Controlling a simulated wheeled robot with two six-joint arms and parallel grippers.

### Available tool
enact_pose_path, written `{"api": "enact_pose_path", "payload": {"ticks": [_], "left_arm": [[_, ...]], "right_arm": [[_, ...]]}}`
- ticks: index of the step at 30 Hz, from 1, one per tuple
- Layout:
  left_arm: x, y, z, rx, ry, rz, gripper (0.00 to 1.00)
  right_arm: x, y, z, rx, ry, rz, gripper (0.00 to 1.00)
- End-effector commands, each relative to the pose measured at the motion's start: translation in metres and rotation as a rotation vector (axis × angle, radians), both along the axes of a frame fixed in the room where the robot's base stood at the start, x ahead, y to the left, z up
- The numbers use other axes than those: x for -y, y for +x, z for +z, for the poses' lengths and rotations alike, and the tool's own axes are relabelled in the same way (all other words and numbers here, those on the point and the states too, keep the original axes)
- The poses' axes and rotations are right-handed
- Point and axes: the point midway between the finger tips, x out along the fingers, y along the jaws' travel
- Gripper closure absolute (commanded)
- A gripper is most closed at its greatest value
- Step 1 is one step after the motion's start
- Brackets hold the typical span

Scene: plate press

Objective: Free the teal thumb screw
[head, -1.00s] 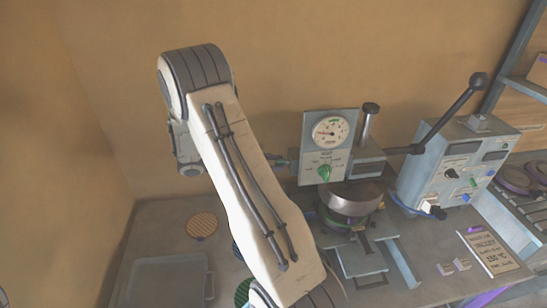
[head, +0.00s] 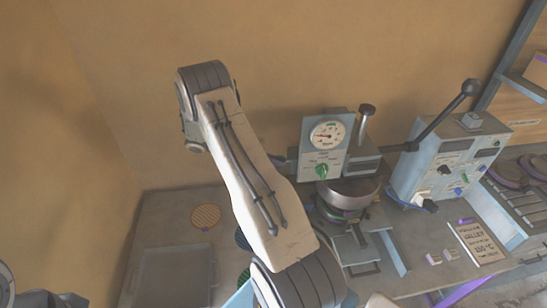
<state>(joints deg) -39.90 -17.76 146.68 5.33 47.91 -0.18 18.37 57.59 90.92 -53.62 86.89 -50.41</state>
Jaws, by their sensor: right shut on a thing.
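My right arm fills the middle of the head view and covers part of the press. Its gripper (head: 285,162) is mostly hidden behind the arm, at the left side of the gauge panel (head: 327,143). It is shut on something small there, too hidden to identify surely. I cannot clearly make out the teal thumb screw. A green knob (head: 321,171) sits on the panel below the round dial. The press head (head: 348,191) is a metal cylinder above a base with a green ring. Only grey parts of my left arm show at the bottom left; its fingers are out of view.
A grey tray (head: 150,278) and an orange round mesh pad (head: 206,216) lie on the left of the bench. At right stand a control box (head: 448,165) with a long lever (head: 442,118), a printed card (head: 480,242) and a rack (head: 520,195).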

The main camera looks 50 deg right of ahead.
Motion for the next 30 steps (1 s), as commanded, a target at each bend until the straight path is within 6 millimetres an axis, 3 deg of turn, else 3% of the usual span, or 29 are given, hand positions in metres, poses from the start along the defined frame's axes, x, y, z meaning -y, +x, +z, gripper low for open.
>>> {"api": "enact_pose_path", "payload": {"ticks": [11, 30], "left_arm": [[0.000, 0.000, 0.000, 0.000, 0.000, 0.000, 1.00], [0.000, 0.000, -0.022, 0.000, 0.000, -0.002, 1.00]], "right_arm": [[0.002, 0.004, -0.002, -0.269, 0.226, 0.005, 1.00], [0.003, 0.005, -0.006, -0.718, 0.602, 0.007, 1.00]]}}
